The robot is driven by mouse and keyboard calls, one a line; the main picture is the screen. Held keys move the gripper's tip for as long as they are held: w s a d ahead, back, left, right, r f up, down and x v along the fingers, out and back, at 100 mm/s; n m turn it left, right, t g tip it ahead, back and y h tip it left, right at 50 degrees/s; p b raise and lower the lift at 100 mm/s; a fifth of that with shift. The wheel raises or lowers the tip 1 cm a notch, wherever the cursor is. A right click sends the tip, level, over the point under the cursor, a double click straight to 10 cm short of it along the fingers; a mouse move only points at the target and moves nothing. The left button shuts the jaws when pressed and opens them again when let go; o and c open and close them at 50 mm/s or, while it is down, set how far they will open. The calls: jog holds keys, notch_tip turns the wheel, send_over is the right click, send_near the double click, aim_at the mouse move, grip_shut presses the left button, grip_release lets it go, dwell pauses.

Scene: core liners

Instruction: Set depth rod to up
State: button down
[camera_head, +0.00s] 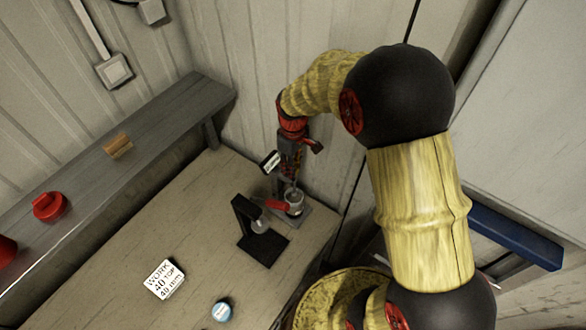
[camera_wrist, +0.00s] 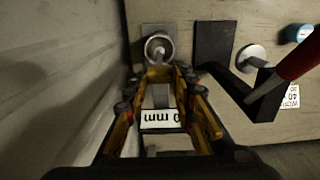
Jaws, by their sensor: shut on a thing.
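My gripper (camera_head: 291,182) points down over a small grey fixture at the back of the workbench. In the wrist view, its yellow fingers (camera_wrist: 172,74) are closed around a narrow grey piece (camera_wrist: 161,96), which looks like the depth rod; the fingers hide part of it. A white label (camera_wrist: 162,118) ending in "0 mm" shows between the fingers, and a white label (camera_head: 270,161) shows beside the gripper in the head view. A metal cup (camera_head: 294,201) with a round opening (camera_wrist: 158,48) stands just beyond the fingertips. A red handle (camera_head: 277,205) sits beside the cup.
A black angled stand (camera_head: 247,220) with a silver disc (camera_head: 260,227) is left of the cup. The wall is close behind the gripper.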

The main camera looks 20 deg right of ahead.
jog(key=c, duration=1.8)
grip_release()
jog(key=shift+w+r, duration=0.1)
jog(key=shift+r, duration=0.15)
jog(key=o, duration=0.3)
jog(key=shift+f, duration=0.1)
notch_tip(320, 180, up, 12)
jog(key=s+f+m+t+b, duration=0.2)
jog(key=s+f+b, duration=0.1)
jog(key=s+b, duration=0.4)
jog(key=s+f+m+t+b, duration=0.2)
jog(key=s+f+b, duration=0.1)
jog(key=s+b, duration=0.5)
jog(key=s+f+m+t+b, duration=0.1)
jog(key=s+f+m+b, duration=0.2)
jog(key=s+b, duration=0.4)
jog(key=shift+s+t+b, duration=0.25)
jog(key=shift+t+b, duration=0.15)
jog(key=shift+b, duration=0.1)
